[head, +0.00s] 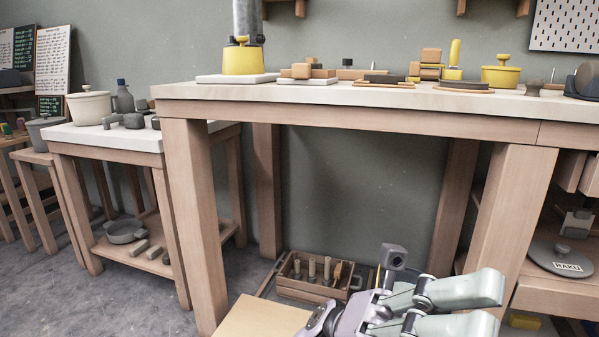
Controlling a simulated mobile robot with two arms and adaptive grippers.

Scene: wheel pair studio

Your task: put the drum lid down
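A round grey lid with a small knob and a white RAKU label (562,257) is at the right, on the low shelf under the workbench. It looks like the drum lid, and no gripper touches it. One of my arms comes in from the lower right, so I take it for the right one. Its gripper (322,320) is at the bottom, left of the lid and well apart from it, beside a pale wooden surface (262,317). Its fingers are partly cut off by the frame, so its opening is unclear. My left gripper is not in view.
The workbench (400,97) carries yellow pots, wooden blocks and dark discs. A wooden crate of tools (309,290) stands on the floor beneath it. A side table (80,138) with a cream pot is at the left. Bare floor shows at the lower left.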

